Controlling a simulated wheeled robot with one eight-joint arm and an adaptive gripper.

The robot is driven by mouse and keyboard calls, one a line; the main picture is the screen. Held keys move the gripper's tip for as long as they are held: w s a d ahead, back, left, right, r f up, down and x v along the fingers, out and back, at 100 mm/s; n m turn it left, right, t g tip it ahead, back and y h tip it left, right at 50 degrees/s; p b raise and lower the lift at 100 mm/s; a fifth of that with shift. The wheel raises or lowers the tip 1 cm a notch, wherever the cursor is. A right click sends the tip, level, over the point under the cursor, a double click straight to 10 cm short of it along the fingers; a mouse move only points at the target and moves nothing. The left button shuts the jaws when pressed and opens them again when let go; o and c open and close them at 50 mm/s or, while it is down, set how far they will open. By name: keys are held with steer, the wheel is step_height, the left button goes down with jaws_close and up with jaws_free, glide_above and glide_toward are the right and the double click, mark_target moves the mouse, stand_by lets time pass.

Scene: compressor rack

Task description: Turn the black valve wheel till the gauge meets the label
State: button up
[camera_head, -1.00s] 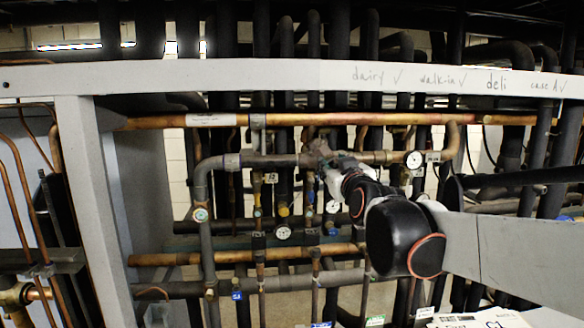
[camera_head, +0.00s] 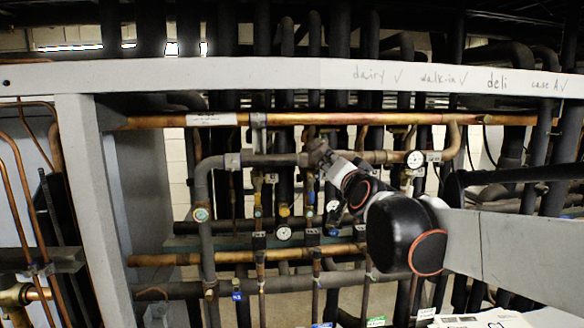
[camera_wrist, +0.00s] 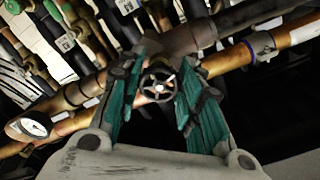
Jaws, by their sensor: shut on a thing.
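The black valve wheel (camera_wrist: 158,85) shows in the wrist view, a small spoked wheel with a bright centre, in front of a copper and grey pipe. The two teal fingers of my gripper (camera_wrist: 157,88) stand on either side of it, shut on its rim. In the head view my wrist covers the wheel. A round white gauge (camera_head: 415,159) sits on the pipe to the right of my wrist, with a small pale label (camera_head: 433,156) beside it. A gauge also shows at the left of the wrist view (camera_wrist: 32,128). Its needle is too small to read surely.
A grey frame beam (camera_head: 300,76) with handwritten names crosses above the pipes. A copper pipe (camera_head: 300,119) runs above my wrist. Another gauge (camera_head: 284,233) hangs lower left. Dense vertical pipes and valves leave little free room around my arm.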

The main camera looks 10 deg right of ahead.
steer(key=shift+m, duration=2)
steer(key=o, duration=1.1)
steer(key=s, duration=1.2)
